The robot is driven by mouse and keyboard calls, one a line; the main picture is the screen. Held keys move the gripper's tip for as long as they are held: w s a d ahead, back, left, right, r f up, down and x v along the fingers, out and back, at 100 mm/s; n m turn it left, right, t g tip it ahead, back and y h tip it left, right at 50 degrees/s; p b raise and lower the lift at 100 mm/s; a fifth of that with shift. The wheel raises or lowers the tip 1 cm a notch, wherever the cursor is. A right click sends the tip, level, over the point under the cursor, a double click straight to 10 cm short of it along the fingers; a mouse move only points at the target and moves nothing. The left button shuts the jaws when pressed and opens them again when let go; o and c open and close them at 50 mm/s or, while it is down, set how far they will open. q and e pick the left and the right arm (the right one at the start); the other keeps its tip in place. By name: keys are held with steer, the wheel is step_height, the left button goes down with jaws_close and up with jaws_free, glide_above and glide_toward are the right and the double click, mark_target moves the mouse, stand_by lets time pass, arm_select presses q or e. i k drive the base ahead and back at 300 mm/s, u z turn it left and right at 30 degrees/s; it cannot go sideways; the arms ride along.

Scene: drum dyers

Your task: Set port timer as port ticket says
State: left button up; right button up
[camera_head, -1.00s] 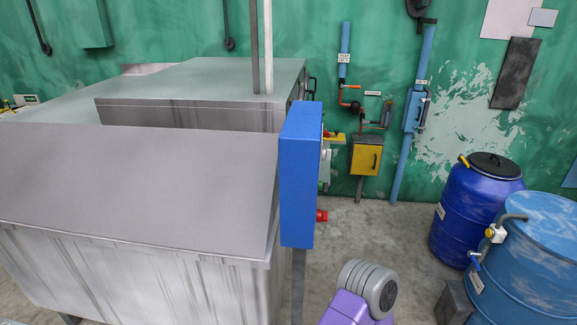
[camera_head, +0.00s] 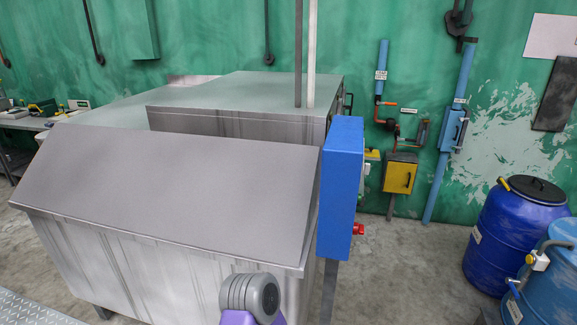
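No port timer or port ticket can be made out. A blue control box (camera_head: 340,188) on a post stands at the right end of a grey metal machine (camera_head: 180,190). I see the box from its side, so its front is mostly hidden; a red part (camera_head: 358,229) sticks out low on its right. A purple and grey part of my own arm shows at the bottom middle. Neither of my grippers is in view.
Blue drums (camera_head: 514,235) stand on the right. A yellow box (camera_head: 400,174) and blue pipes are on the green back wall. A bench (camera_head: 25,122) with small items is at the far left. Concrete floor is open between the blue box and the drums.

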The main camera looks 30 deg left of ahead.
mark_target(367, 166)
steer(key=u, duration=0.55)
steer(key=i, duration=1)
